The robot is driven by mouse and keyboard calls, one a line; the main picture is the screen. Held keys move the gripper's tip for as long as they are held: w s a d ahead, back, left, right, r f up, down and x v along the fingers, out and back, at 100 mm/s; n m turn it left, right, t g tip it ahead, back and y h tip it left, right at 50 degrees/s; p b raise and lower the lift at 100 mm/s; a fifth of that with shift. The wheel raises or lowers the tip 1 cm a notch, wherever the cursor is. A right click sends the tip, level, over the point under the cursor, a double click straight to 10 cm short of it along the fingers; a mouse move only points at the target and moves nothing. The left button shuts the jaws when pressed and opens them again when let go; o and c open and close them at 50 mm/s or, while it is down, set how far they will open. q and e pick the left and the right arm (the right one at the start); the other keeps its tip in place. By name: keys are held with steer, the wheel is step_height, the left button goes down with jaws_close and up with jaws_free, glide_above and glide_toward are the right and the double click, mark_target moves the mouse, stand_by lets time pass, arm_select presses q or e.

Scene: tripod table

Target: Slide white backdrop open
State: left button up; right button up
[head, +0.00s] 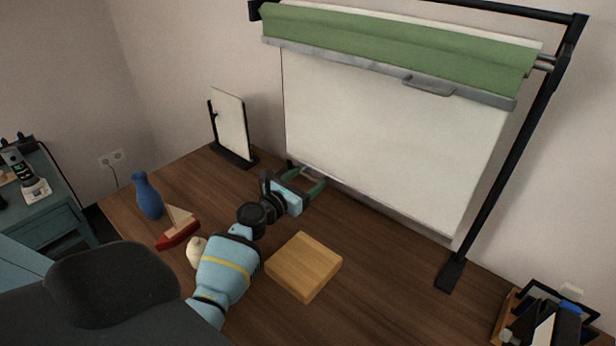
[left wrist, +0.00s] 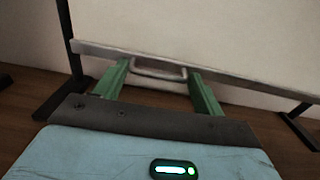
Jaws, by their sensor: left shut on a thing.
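The white backdrop (head: 390,130) hangs from a black frame and reaches low, near the wooden table. Its grey bottom bar (left wrist: 232,82) and handle (left wrist: 160,72) show in the left wrist view. My left gripper (head: 306,183) is at the left part of that bottom bar, with its green fingers (left wrist: 158,76) on either side of the handle and shut on it. In the head view the handle is mostly hidden by the gripper. A green backdrop (head: 390,52) with its own grey bar and handle (head: 428,86) hangs short in front, high up. My right gripper is out of view.
On the table stand a wooden block (head: 303,265), a red toy sailboat (head: 178,233), a blue vase (head: 148,196) and a small white panel on a stand (head: 231,122). A black frame post (head: 505,180) stands right. A holder (head: 545,318) sits lower right.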

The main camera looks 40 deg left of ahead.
arm_select(q)
steer(key=shift+d+f+b, duration=0.2)
steer(key=shift+f+b, duration=0.1)
steer(key=shift+f, duration=0.75)
steer(key=shift+r, duration=0.15)
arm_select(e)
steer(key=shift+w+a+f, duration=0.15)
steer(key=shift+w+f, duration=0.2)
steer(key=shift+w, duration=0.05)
arm_select(q)
steer(key=o, duration=1.1)
steer(key=shift+o, duration=0.2)
steer(key=shift+r, duration=0.15)
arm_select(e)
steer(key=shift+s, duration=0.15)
arm_select(q)
steer(key=shift+s, duration=0.1)
steer(key=s, duration=0.5)
steer(key=s+p, duration=0.1)
steer(key=s, duration=0.1)
steer(key=shift+s+a, duration=0.25)
steer(key=shift+s, duration=0.1)
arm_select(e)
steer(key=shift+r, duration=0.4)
